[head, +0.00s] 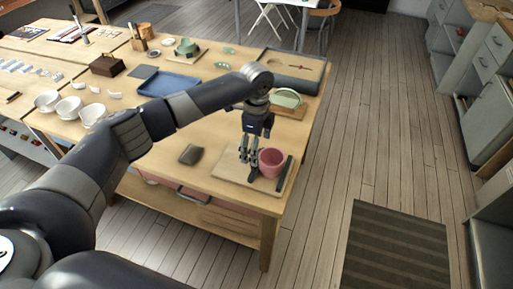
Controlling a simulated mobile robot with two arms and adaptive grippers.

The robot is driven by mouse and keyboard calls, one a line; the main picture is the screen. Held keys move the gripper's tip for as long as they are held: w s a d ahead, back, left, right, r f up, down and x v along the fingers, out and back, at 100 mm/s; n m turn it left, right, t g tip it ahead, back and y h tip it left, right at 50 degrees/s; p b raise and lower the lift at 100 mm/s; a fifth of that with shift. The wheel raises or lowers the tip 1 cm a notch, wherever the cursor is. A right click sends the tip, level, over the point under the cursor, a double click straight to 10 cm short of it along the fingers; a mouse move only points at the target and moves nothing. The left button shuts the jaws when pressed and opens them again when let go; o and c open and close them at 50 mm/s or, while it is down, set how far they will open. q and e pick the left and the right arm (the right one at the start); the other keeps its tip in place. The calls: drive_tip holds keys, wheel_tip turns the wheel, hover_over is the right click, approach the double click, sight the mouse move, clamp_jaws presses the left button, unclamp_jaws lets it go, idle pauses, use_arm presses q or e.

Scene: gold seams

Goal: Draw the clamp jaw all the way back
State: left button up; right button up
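A pink cup (272,164) stands upright on a light wooden board (226,172) at the table's near right corner. A dark upright bar (285,172) stands on the board close to the cup's right side. My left gripper (249,160) points down just left of the cup, with its fingers low over the board. The clamp jaw is hard to make out; a dark piece (253,173) beneath the fingers, beside the cup, may be it. I cannot tell whether the fingers touch or grip it. My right gripper is not in view.
A dark folded cloth (191,154) lies on the table (212,192) left of the board. Behind my arm are a green round piece on a wooden block (288,99), a grey tray (293,70) and a blue tray (170,83). White bowls (70,107) stand at the left.

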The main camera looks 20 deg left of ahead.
use_arm(q)
drive_tip(key=shift+w+f, duration=0.1)
drive_tip(key=shift+f, duration=1.05)
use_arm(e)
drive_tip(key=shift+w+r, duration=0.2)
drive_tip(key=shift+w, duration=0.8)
use_arm(q)
drive_tip(key=c, duration=1.7)
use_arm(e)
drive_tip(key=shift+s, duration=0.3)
